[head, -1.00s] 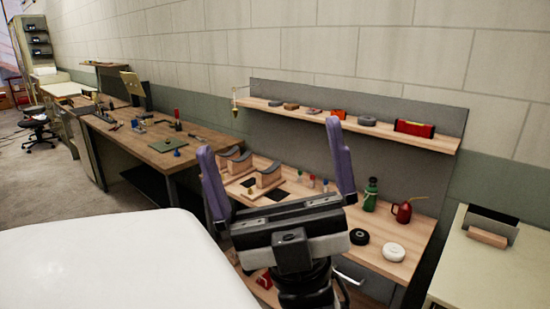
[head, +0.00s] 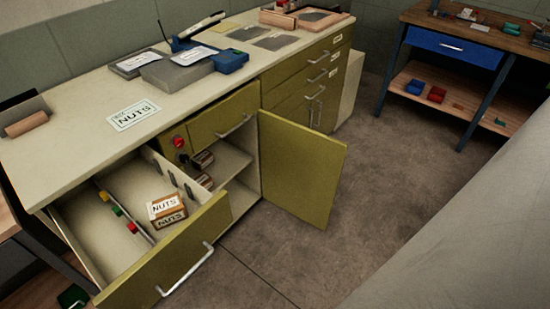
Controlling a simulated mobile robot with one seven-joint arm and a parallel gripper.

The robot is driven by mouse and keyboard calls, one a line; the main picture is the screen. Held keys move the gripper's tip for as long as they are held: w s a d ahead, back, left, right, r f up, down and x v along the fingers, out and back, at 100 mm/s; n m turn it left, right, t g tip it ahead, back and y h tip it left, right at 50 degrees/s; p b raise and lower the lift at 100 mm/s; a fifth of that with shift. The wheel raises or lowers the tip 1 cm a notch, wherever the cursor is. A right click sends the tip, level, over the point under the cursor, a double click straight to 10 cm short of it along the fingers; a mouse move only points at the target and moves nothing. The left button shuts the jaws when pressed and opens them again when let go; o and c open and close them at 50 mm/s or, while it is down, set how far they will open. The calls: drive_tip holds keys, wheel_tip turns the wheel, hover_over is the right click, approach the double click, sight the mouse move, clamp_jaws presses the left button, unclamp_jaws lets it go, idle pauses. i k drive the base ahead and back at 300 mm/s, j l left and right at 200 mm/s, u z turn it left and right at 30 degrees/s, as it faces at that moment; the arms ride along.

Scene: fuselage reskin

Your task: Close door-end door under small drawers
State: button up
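An olive-yellow cabinet door (head: 302,168) stands swung open in the head view, its panel standing out over the floor. Its open compartment (head: 228,165) shows a shelf and a few dark items inside. A closed drawer (head: 226,118) with a silver handle sits above this compartment. My gripper is out of view.
A wide drawer (head: 165,262) at the left is pulled far out, holding a NUTS box (head: 167,211). The pale worktop (head: 80,120) carries a grey block, a blue item and papers. Floor (head: 290,240) is clear before the door. A workbench (head: 455,48) stands at the back right.

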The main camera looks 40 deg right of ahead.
sight(301, 167)
drive_tip(key=u, duration=1.2)
drive_tip(key=l+u, duration=0.75)
drive_tip(key=k+l+u, duration=1.1)
drive_tip(key=u, duration=0.15)
drive_tip(key=k+u, duration=0.3)
drive_tip(key=k, duration=0.55)
drive_tip(key=k+z, duration=0.15)
drive_tip(key=k, duration=0.25)
drive_tip(key=k+l+z, duration=0.15)
drive_tip(key=k, duration=0.2)
drive_tip(key=k+z, duration=0.4)
drive_tip(key=k+l+z, duration=0.15)
drive_tip(key=k+z, duration=0.2)
drive_tip(key=k+j+z, duration=0.1)
drive_tip(key=k+z, duration=0.3)
drive_tip(key=k+j+z, duration=0.1)
drive_tip(key=z, duration=0.25)
drive_tip(key=k+l, duration=0.05)
